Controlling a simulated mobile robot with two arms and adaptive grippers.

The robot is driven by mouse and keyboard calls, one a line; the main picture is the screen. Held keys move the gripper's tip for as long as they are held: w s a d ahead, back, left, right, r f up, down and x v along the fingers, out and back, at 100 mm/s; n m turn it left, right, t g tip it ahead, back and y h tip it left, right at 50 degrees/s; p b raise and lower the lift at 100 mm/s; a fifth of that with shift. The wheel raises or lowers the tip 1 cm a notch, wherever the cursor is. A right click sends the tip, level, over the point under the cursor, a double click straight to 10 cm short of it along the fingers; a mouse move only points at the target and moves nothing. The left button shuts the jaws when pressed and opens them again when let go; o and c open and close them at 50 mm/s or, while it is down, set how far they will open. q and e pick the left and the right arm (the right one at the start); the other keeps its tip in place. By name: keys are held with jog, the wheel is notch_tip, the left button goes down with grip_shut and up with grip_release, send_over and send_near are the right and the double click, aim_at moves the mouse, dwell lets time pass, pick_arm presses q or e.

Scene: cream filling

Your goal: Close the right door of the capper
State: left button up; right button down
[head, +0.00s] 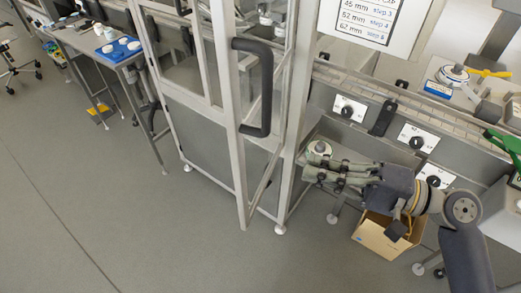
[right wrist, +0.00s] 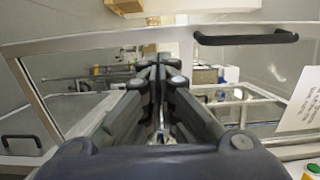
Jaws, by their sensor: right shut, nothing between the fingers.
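The right door (head: 232,130) of the capper stands open, swung out from the machine's front, with its metal frame and clear pane. Its black handle (head: 265,88) is on the free edge. My right gripper (head: 308,170) is shut and empty, to the right of the door and close to the capper's upright post (head: 292,110). In the right wrist view, my shut fingers (right wrist: 160,62) point toward a framed clear panel (right wrist: 100,40) with a black handle (right wrist: 246,38). I cannot tell whether they touch it. My left gripper is not in view.
A conveyor front with black knobs (head: 347,112) runs to the right. A cardboard box (head: 378,238) stands on the floor below my right arm. A table with white discs (head: 120,45) is at the upper left. The floor left of the door is clear.

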jog(key=p+x, duration=0.4)
jog(key=x, duration=0.7)
jog(key=shift+a, duration=0.15)
jog(key=shift+w, duration=0.1)
